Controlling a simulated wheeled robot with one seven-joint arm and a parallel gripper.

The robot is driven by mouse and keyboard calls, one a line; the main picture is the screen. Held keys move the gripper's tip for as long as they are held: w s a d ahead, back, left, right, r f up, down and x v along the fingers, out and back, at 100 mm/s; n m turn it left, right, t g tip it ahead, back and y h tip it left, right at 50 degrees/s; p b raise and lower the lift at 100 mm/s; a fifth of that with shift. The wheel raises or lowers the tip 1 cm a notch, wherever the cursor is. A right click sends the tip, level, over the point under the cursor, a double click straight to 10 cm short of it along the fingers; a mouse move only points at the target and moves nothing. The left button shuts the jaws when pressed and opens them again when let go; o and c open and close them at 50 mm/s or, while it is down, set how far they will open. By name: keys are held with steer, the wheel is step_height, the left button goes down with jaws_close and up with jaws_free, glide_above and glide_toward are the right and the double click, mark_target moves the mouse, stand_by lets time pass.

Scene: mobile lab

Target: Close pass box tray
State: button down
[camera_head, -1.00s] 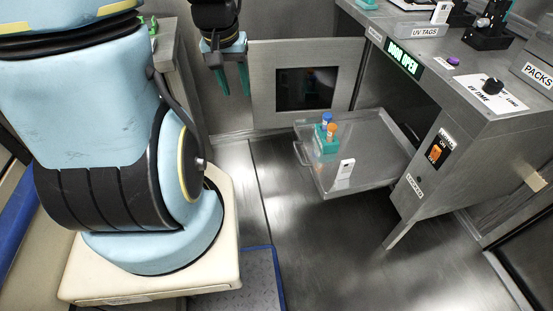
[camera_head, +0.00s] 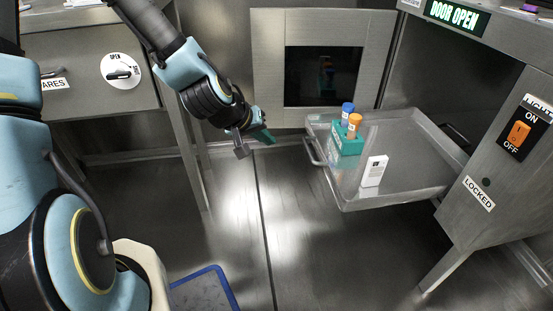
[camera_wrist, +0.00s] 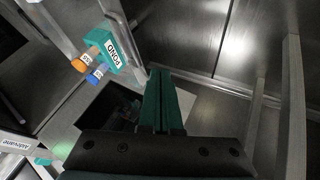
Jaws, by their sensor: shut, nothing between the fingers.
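The pass box tray (camera_head: 415,165) is a shallow metal tray, pulled out under the bench at right. Its handle (camera_head: 313,151) is on its left side. A teal rack (camera_head: 348,143) with a blue-capped tube (camera_head: 347,110) and an orange-capped tube (camera_head: 354,122) stands on it, beside a small white box (camera_head: 374,171). My gripper (camera_head: 264,136) is left of the handle, apart from it, shut and empty. Its teal fingers (camera_wrist: 163,102) are together in the wrist view, with the rack (camera_wrist: 121,52) to their upper left.
The pass box door (camera_head: 268,65), with a dark window (camera_head: 322,76), stands open behind the tray. A green "DOOR OPEN" sign (camera_head: 457,14) is lit on the bench. A drawer cabinet (camera_head: 90,70) is at left.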

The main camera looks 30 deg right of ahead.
steer(key=d+f+b, duration=0.4)
steer(key=d+f, duration=0.3)
steer(key=d, duration=0.2)
steer(key=shift+w+d+b, duration=0.3)
steer(key=shift+w+d, duration=0.1)
steer(key=shift+w, duration=0.05)
steer(key=shift+f, duration=0.1)
